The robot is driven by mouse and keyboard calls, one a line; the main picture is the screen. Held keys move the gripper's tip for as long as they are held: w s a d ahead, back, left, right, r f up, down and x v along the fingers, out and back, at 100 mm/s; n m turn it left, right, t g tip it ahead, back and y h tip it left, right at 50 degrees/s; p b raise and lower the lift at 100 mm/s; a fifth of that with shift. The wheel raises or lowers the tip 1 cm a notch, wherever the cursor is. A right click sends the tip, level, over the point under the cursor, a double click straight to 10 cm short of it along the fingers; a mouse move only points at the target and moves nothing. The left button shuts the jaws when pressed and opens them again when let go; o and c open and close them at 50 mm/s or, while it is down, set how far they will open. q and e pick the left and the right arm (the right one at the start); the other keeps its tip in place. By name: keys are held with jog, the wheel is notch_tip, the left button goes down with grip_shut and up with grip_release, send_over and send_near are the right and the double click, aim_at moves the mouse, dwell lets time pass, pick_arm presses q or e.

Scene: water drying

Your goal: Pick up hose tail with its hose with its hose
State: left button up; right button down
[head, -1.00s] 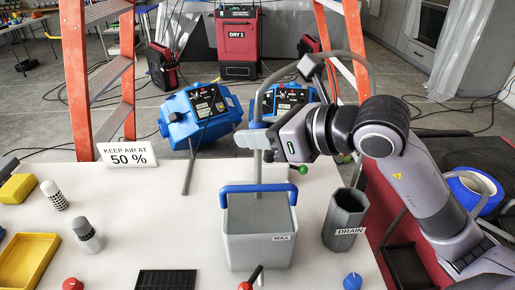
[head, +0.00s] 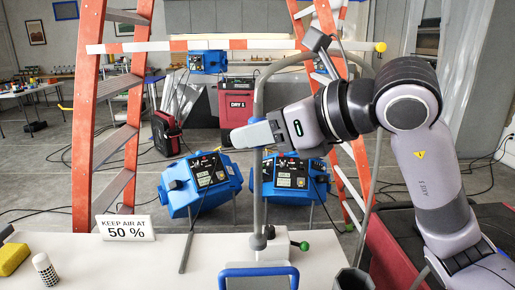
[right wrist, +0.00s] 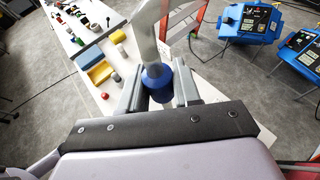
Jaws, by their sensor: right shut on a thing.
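My right gripper (head: 250,134) is shut on the hose tail, a grey tube with a blue collar. In the right wrist view the blue collar (right wrist: 157,82) sits between the two fingers of my right gripper (right wrist: 158,92). The hose tail (head: 258,195) hangs upright below the gripper, its wider lower end just above the bucket's blue handle in the picture. The grey hose (head: 300,62) rises from the grip and arcs over to the right behind my arm. It also shows in the right wrist view (right wrist: 146,35). My left gripper is not in view.
The blue-handled bucket (head: 258,271) and the drain cup (head: 355,281) are cut off at the bottom edge. A stand with a green knob (head: 303,245) is close behind the bucket. A "50 %" sign (head: 125,228), ladders (head: 110,100) and blue machines (head: 200,183) stand behind.

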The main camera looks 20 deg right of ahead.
aim_at(258, 102)
jog(key=shift+r, duration=0.25)
notch_tip(258, 102, up, 7)
jog(key=p, duration=0.5)
jog(key=shift+r, duration=1)
